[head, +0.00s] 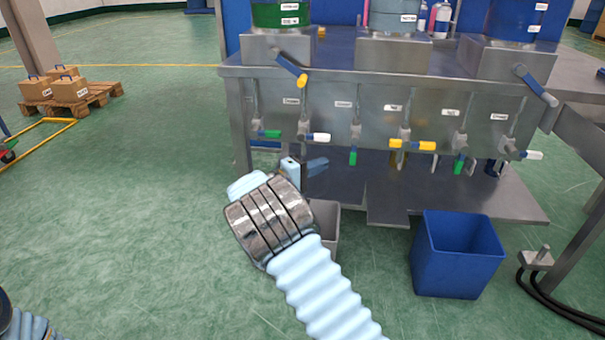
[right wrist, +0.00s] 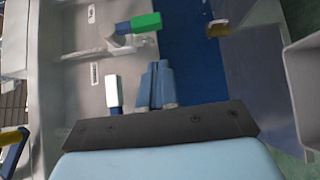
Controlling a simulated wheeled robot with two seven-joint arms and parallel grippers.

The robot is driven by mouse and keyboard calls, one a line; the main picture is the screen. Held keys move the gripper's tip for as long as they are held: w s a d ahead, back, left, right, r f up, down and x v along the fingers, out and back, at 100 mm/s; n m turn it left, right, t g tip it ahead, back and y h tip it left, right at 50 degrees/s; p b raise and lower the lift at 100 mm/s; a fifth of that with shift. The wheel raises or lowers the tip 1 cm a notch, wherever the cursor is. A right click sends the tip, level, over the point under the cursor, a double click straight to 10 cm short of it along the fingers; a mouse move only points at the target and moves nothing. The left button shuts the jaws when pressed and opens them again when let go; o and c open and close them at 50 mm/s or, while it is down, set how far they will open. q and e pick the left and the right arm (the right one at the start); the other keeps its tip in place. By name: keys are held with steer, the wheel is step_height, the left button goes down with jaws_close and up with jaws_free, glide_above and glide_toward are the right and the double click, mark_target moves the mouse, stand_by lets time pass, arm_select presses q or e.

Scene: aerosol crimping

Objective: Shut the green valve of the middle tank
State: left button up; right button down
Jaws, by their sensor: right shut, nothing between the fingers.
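The middle tank (head: 392,18) is grey-blue and stands on a steel block on the bench. Its green valve (head: 353,157) is on the panel below, with its handle hanging straight down. The right wrist view also shows this green handle (right wrist: 145,22), beyond my fingertips. My right gripper (head: 319,164) is shut and empty, below and left of the green handle and apart from it. Its closed blue fingers (right wrist: 157,84) show beside a white handle (right wrist: 112,88) in the right wrist view. My left gripper is out of view; only a bit of my left arm shows at bottom left.
A white valve (head: 318,137) is close above my right fingers, pointing right. A yellow valve (head: 424,146) is right of the green one. A yellow-tipped lever (head: 290,68) juts out above. A blue bin (head: 457,255) and a grey bin (head: 325,225) stand on the floor.

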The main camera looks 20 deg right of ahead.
mark_target(354, 148)
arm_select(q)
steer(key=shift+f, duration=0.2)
arm_select(e)
steer(key=shift+s+d, duration=0.3)
steer(key=shift+d, duration=0.5)
steer(key=shift+s+d, duration=0.3)
steer(key=shift+d, duration=0.55)
steer(key=shift+s+d, duration=0.3)
steer(key=shift+d, duration=0.5)
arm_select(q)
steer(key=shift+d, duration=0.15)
